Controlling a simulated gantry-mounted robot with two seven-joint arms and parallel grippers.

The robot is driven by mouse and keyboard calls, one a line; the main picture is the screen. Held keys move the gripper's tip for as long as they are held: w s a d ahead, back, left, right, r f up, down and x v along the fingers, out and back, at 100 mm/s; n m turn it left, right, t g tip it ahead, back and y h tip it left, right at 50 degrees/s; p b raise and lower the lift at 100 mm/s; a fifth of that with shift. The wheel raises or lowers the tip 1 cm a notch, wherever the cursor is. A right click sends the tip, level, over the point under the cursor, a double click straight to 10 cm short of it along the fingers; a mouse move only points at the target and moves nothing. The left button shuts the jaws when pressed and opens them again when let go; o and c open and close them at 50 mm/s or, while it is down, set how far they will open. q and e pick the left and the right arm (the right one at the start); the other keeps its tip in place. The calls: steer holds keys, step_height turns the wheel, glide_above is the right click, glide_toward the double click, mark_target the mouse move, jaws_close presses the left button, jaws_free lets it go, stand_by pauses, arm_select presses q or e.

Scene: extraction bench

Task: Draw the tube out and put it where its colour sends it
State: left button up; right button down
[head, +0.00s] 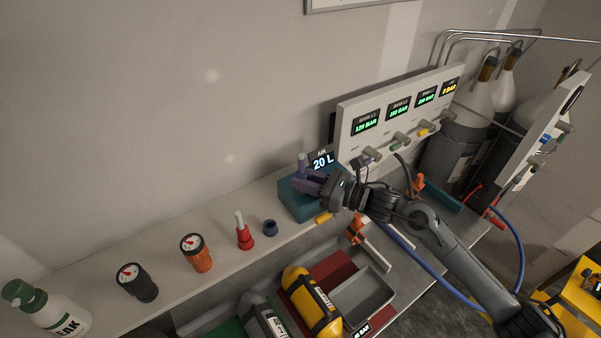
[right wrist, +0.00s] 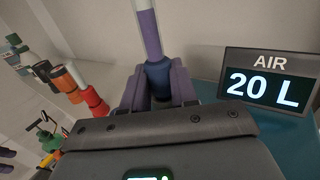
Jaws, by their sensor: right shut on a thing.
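The tube (right wrist: 150,32) stands upright in the right wrist view, with a clear upper part, a violet part below and a dark blue collar (right wrist: 158,78). Its top (head: 302,160) also shows in the head view. My right gripper (head: 308,180) is shut on it, with one finger on each side of the collar in the wrist view (right wrist: 158,92). The gripper is above a teal block (head: 297,208) on the shelf. The tube's lower end is hidden, so I cannot tell whether it is still in the block.
A sign (head: 322,161) reads "AIR 20 L". Below are a yellow cylinder (head: 311,302) and a grey bin (head: 362,300). A gauge panel (head: 400,122) stands behind my arm.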

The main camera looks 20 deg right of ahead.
steer(key=shift+r, duration=0.2)
steer(key=shift+r+p, duration=0.9)
steer(key=shift+r, duration=2.35)
